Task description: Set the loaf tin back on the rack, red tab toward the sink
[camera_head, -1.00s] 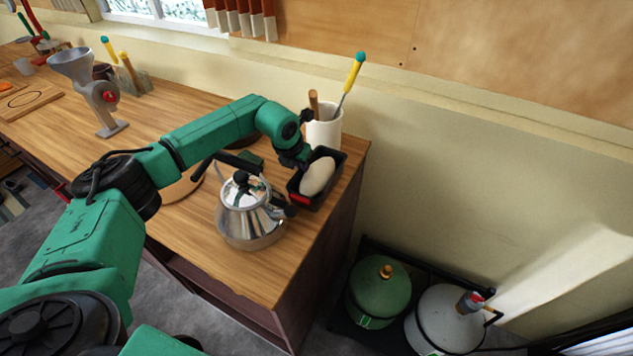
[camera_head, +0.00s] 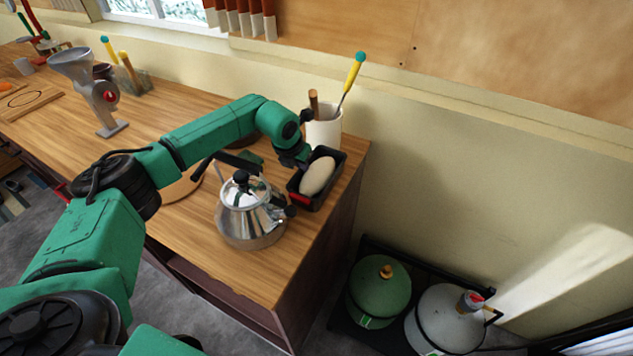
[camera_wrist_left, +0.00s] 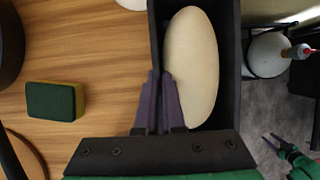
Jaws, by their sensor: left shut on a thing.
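The black loaf tin (camera_head: 341,161) holds a pale oval loaf (camera_head: 318,176) and is at the counter's right end. Its red tab (camera_head: 300,199) is on the end nearer me. My left gripper (camera_wrist_left: 158,103) is shut on the tin's left long wall, one finger on each side; the tin (camera_wrist_left: 229,70) and loaf (camera_wrist_left: 190,65) fill the wrist view's middle. I cannot tell whether the tin touches the counter. What looks like my right gripper (camera_wrist_left: 275,142) shows small in the wrist view, its jaws unclear. I make out no rack or sink.
A steel kettle (camera_head: 248,215) stands close to the tin's left. A white crock (camera_head: 323,131) with utensils is just behind it. A green sponge (camera_wrist_left: 55,101) lies left of the tin. The counter's right edge drops to the floor, where cylinders (camera_head: 378,292) stand.

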